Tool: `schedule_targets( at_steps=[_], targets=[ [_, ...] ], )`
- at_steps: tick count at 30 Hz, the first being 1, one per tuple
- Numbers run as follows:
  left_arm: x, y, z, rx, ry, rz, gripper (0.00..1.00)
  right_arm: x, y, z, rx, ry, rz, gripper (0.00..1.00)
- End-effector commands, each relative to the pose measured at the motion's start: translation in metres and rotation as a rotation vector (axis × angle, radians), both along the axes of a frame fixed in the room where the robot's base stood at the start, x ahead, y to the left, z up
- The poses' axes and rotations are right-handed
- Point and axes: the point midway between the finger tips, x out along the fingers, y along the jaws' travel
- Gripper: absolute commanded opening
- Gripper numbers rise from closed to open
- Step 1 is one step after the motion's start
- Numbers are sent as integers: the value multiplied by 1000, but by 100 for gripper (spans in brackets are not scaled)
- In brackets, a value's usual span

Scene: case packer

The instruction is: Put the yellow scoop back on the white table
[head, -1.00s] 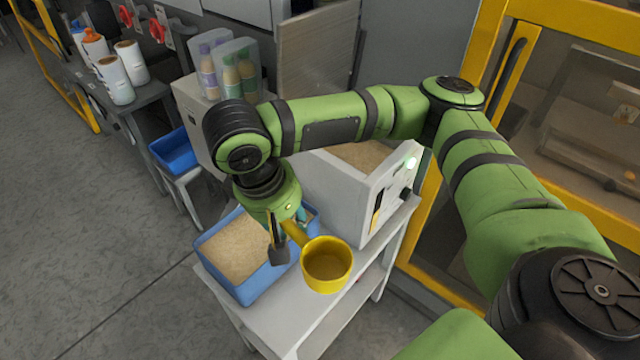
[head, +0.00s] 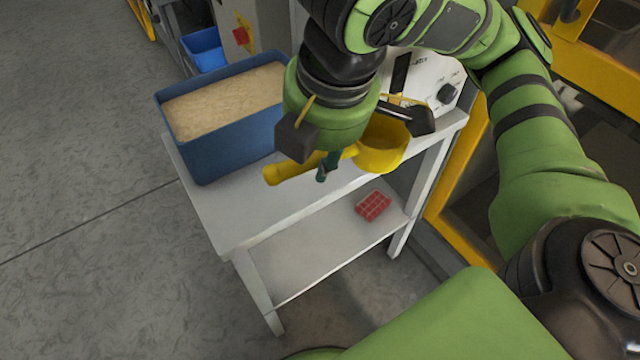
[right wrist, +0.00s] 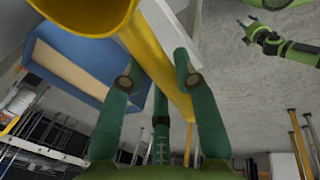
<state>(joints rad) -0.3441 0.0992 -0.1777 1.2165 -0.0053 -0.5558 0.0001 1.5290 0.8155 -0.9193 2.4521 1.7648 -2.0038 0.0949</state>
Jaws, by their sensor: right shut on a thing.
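The yellow scoop (head: 385,148) is over the white table (head: 238,215), its cup to the right and its handle pointing left; I cannot tell whether it touches the tabletop. My right gripper (head: 325,163) is shut on the handle, and my wrist hides part of the scoop.
A blue bin (head: 225,142) of tan grains stands on the table's back left. The tabletop's front left is bare. A red item (head: 373,206) lies on the lower shelf. A yellow frame stands at right.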

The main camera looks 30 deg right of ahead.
Motion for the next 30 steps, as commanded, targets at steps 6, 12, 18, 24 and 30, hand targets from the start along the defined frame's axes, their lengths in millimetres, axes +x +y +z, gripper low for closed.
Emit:
schedule_targets(
  at_steps=[6, 12, 18, 24, 30],
  targets=[
    [6, -1, -9, 0, -5, 1, 51, 1, 1, -14, 2, 2, 77, 0],
    [1, -3, -5, 2, 38, 9, 51, 37, 15, -39, 0, 6, 79, 0],
    [-5, -5, 3, 4, 83, 17, 51, 79, 31, -65, 1, 4, 77, 0],
    [-8, -5, 9, 6, 103, 20, 51, 103, 39, -78, 0, 1, 78, 0],
    [0, -7, 19, 4, 94, 22, 51, 105, 39, -99, -2, 2, 79, 0]
  ],
)
